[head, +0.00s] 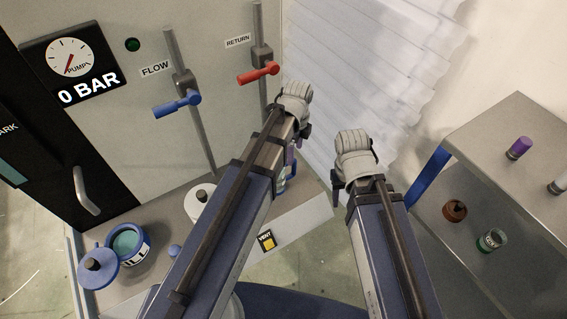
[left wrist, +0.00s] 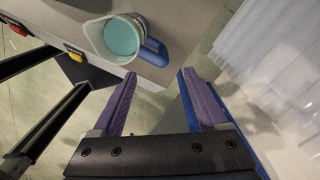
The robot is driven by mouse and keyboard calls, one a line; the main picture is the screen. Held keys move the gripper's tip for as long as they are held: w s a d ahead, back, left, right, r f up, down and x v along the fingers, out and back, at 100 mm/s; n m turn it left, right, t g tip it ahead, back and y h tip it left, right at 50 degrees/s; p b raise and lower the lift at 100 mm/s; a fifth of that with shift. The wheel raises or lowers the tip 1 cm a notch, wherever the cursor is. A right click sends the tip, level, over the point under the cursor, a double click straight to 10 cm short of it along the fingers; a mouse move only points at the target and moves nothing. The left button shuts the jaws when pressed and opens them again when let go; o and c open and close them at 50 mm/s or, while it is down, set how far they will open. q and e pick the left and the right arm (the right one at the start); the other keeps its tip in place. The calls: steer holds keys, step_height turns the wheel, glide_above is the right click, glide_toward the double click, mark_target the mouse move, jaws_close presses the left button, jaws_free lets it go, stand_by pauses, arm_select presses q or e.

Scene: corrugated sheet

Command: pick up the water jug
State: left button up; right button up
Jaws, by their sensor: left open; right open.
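The water jug (left wrist: 118,40) is a clear, open-topped vessel with teal liquid and a blue handle (left wrist: 152,52). In the left wrist view it stands on the grey bench at the top, near the bench edge. In the head view my left arm hides most of it; a bit of blue (head: 281,186) shows beside the arm. My left gripper (left wrist: 158,74) is open and empty, its purple fingers pointing towards the bench edge, just short of the handle and not touching it. My right gripper (head: 338,188) hangs to the right of the left one, largely hidden by its own wrist.
A blue fill pot (head: 130,258) and a blue lid (head: 98,268) are at the bench's left. A white container (head: 198,203) and a yellow vent button (head: 267,240) are near my left arm. Blue (head: 177,104) and red (head: 258,72) valve levers project above. A shelf unit (head: 520,125) stands right.

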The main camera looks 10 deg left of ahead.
arm_select(q)
steer(key=shift+w, duration=0.25)
steer(key=shift+s+f, duration=0.1)
steer(key=shift+s, duration=0.05)
steer(key=shift+f+b, duration=0.25)
steer(key=shift+b, duration=0.3)
steer(key=b, duration=0.6)
glide_above(293, 175)
steer(key=f, duration=0.6)
steer(key=shift+w+d, duration=0.1)
steer(key=shift+w, duration=0.1)
step_height(293, 175, down, 5)
steer(key=b, duration=0.5)
steer(key=shift+s+f, duration=0.15)
